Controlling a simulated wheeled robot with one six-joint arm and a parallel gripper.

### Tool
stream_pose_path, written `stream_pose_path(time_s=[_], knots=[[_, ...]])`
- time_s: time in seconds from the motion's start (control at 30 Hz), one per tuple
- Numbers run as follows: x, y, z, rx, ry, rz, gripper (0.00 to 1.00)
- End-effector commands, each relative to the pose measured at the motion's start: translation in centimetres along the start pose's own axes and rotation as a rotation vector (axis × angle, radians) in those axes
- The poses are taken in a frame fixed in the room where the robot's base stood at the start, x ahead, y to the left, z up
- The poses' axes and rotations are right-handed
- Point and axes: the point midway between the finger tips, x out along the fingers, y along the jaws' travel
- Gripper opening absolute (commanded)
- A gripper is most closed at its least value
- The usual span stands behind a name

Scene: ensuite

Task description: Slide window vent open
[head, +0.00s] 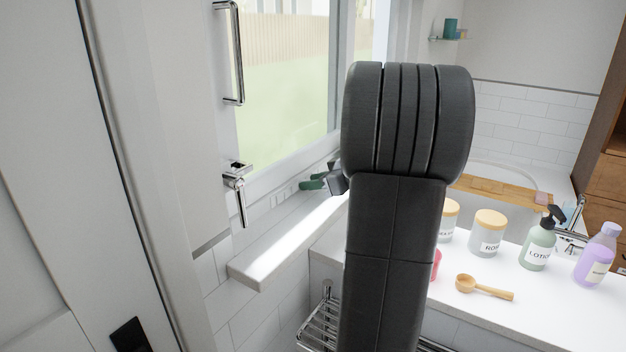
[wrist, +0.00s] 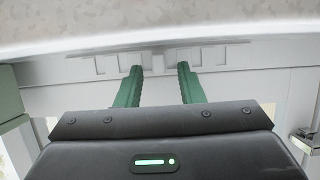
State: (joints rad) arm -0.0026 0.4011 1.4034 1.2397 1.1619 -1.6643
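The window vent (wrist: 207,57) is a pale slotted strip along the bottom of the window frame, in the upper middle of the wrist view. Its slots (head: 284,195) show small in the head view, just above the sill. My gripper (wrist: 160,68) has two green fingers spread apart, with their tips at the vent strip. I cannot tell whether they touch it. Nothing is clearly held between them. In the head view my gripper (head: 308,181) shows at the right of the slots, partly hidden behind my dark arm. The vent's right part is hidden there.
The window sill (head: 262,263) juts out below. A chrome window latch (head: 236,190) and a long handle (head: 232,55) are at the left. A white counter (head: 457,312) holds jars, a lotion bottle (head: 541,240), a purple bottle (head: 597,256) and a wooden scoop (head: 484,288). A chrome rack (head: 322,325) hangs below.

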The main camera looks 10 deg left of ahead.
Motion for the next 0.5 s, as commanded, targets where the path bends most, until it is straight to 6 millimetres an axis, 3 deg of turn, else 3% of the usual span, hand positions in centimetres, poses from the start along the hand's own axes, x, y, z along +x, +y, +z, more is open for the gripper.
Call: stream_pose_path(time_s=[0.37, 0.5], knots=[[0.74, 0.00, 0.03, -0.001, 0.000, 0.000, 0.35], [0.73, 0.00, 0.02, -0.001, 0.000, 0.000, 0.11]])
